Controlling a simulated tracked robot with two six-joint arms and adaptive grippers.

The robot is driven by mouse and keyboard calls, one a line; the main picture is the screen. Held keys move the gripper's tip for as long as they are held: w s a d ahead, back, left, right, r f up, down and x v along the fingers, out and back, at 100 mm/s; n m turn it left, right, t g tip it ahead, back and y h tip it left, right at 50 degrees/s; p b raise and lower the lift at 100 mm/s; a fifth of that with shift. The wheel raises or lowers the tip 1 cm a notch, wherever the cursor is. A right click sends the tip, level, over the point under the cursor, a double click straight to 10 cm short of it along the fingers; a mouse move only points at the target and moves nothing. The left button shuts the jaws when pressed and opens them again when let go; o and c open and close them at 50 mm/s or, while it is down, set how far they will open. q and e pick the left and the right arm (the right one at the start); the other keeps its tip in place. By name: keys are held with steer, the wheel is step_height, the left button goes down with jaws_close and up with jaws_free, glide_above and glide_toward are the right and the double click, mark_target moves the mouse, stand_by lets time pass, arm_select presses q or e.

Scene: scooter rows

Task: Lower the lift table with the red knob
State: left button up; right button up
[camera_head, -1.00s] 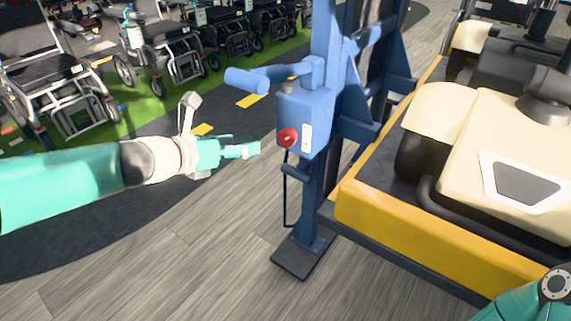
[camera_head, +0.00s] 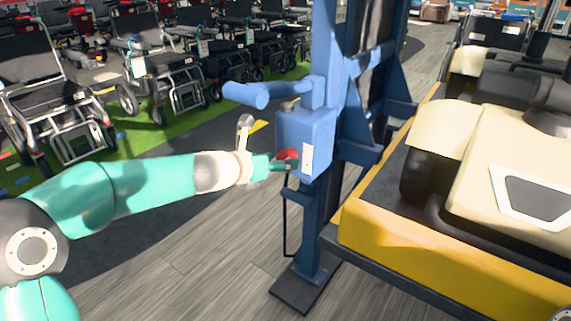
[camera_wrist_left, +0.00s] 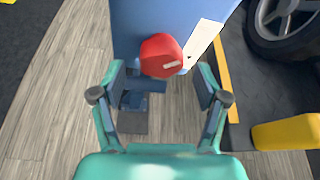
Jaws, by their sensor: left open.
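The red knob (camera_head: 288,156) is on the blue control box (camera_head: 305,132) of the lift's blue column. In the left wrist view the red knob (camera_wrist_left: 161,56) has a pale mark and sits between and just beyond the fingertips. My left gripper (camera_head: 279,165) is at the knob in the head view, partly covering it; it is open in the left wrist view (camera_wrist_left: 160,78). I cannot tell whether a finger touches the knob. The lift table (camera_head: 420,250) with yellow edges stands right of the column and carries a cream and black scooter (camera_head: 500,170). My right gripper is not in view.
A blue handle (camera_head: 255,94) sticks out left above the control box. The column's foot plate (camera_head: 303,288) rests on the wooden floor. Wheelchairs (camera_head: 65,95) and scooters stand in rows at the back left. The floor left of the column is clear.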

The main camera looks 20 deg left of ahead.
arm_select(q)
steer(key=shift+x, duration=1.5)
steer(key=c, duration=1.2)
steer(key=shift+o, duration=0.2)
